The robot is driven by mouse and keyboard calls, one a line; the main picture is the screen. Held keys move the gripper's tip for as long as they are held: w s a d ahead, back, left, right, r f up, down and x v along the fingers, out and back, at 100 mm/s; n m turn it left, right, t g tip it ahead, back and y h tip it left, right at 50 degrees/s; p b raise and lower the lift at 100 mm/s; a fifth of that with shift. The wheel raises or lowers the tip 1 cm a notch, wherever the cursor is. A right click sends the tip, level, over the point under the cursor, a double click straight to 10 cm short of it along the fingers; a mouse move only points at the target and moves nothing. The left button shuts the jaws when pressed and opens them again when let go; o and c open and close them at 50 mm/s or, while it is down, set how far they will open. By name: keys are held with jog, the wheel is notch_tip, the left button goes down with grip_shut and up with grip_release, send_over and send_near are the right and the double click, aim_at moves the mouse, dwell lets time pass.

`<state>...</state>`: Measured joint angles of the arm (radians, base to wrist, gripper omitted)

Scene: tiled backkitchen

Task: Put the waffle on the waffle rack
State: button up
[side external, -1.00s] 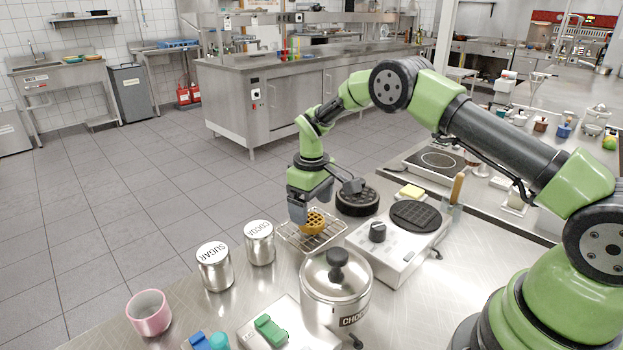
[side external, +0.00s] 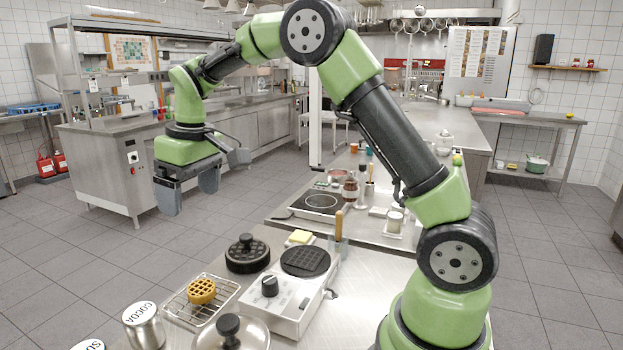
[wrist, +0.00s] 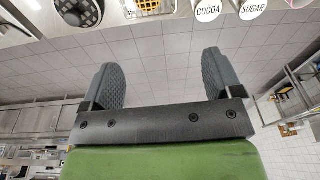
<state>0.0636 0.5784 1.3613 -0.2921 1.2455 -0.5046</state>
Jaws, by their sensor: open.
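The round golden waffle (side external: 202,291) lies on the wire waffle rack (side external: 226,292) on the steel counter. Both also show at the top edge of the wrist view, the waffle (wrist: 152,6) on the rack (wrist: 172,8), partly cut off. My gripper (side external: 190,202) is raised well above and behind the rack, apart from the waffle. In the wrist view my gripper (wrist: 160,80) has its two grey fingers wide apart with nothing between them.
The waffle iron (side external: 292,300) stands right of the rack, with its round black lid (side external: 247,255) beside it. A cocoa tin (side external: 144,325) and a lidded pot (side external: 232,335) stand in front. A steel counter (side external: 112,165) is behind, across open floor.

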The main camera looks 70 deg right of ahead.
jog(key=s+a+r+m+t, duration=0.2)
jog(key=s+a+r+t, duration=0.1)
jog(key=s+r, duration=0.75)
jog(key=s+a+f+m+t+y, duration=0.1)
jog(key=s+f+m+t, duration=0.1)
jog(key=s, duration=1.1)
jog(key=shift+s+a+f+m+y, duration=0.2)
jog(key=shift+f+m+y, duration=0.15)
jog(key=shift+f, duration=0.25)
